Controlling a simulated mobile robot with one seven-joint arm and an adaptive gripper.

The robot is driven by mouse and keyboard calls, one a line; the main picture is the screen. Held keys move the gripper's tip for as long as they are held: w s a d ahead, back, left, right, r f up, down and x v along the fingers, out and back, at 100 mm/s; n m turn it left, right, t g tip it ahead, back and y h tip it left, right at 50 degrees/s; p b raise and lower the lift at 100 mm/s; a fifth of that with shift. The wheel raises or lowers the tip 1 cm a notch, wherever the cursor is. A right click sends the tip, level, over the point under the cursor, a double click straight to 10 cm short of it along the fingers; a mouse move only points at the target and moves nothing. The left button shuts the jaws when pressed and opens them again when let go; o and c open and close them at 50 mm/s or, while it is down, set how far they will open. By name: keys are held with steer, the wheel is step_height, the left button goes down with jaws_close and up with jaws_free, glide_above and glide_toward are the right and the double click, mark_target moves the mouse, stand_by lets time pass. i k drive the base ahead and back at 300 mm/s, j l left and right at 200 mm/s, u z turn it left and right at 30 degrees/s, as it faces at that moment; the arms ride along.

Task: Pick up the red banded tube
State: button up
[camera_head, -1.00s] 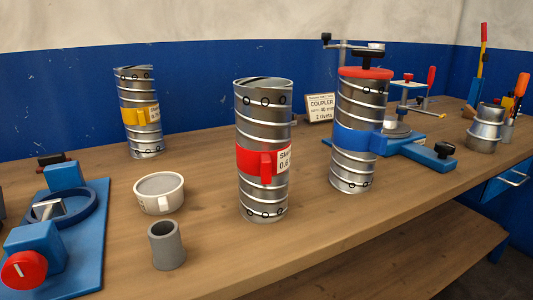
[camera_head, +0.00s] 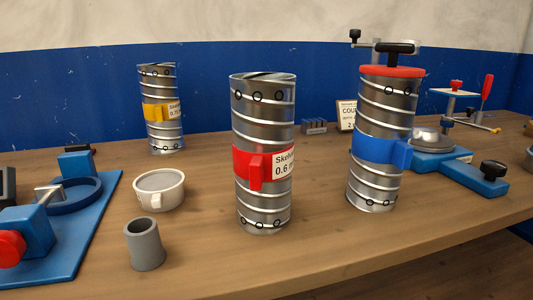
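The red banded tube (camera_head: 263,205) is a silver spiral duct standing upright on the wooden bench in the middle of the head view. Its red band (camera_head: 248,163) has a raised red tab and a white label at the right, with print only partly readable. My gripper is not in view, and nothing is seen touching the tube.
A blue banded tube (camera_head: 374,187) with a red-rimmed clamp on top stands close at the right. A yellow banded tube (camera_head: 163,131) stands farther back left. A white cup (camera_head: 159,190), grey cylinder (camera_head: 144,245) and blue fixture (camera_head: 75,245) are left. Bench in front is clear.

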mark_target(262, 103)
steer(key=i, duration=0.15)
steer(key=k, duration=0.4)
steer(key=k+z, duration=0.15)
steer(key=z, duration=0.35)
steer(key=k+z, duration=0.15)
steer(key=z, duration=0.3)
steer(key=k+j+z, duration=0.15)
steer(key=j+z, duration=0.25)
steer(key=k+j+z, duration=0.15)
steer(key=z, duration=0.25)
steer(key=j, duration=0.85)
